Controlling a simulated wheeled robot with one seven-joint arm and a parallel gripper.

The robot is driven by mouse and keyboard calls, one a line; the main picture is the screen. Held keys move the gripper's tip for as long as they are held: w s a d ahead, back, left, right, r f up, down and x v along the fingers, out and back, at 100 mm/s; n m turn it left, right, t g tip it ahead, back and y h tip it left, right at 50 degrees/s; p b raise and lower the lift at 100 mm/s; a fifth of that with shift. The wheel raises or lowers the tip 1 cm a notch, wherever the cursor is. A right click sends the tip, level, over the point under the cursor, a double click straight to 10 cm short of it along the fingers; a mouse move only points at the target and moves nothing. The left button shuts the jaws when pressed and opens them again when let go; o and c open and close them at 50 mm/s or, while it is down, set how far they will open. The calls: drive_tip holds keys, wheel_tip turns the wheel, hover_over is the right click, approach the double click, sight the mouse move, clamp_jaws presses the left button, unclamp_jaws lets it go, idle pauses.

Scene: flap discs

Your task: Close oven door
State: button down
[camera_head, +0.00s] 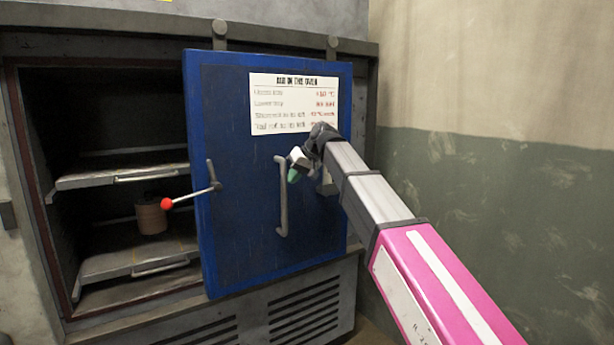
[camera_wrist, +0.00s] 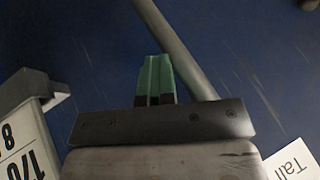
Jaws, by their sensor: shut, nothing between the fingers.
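The blue oven door (camera_head: 245,215) stands open at the right of the oven cavity, with its front face toward me. A grey vertical bar handle (camera_head: 283,200) is fixed on the door, and a lever with a red knob (camera_head: 167,204) sticks out at its left edge. My gripper (camera_head: 293,175) is in front of the door, at the upper part of the bar handle. In the wrist view my gripper's green fingertips (camera_wrist: 155,75) are together and empty, beside the grey handle (camera_wrist: 178,45). I cannot tell whether they touch it.
The open oven (camera_head: 40,120) at left has two grey shelves, and a brown cylinder (camera_head: 151,217) stands on the lower one. A printed sheet (camera_head: 293,103) is on the door. A green and beige wall (camera_head: 490,190) bounds the right side.

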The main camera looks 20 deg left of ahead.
drive_tip(key=s+a, duration=1.4)
drive_tip(key=s, duration=0.2)
drive_tip(key=s+a, duration=1.4)
drive_tip(key=s, duration=0.2)
drive_tip(key=shift+s, duration=0.3)
drive_tip(key=shift+s, duration=0.1)
drive_tip(key=shift+r, duration=0.1)
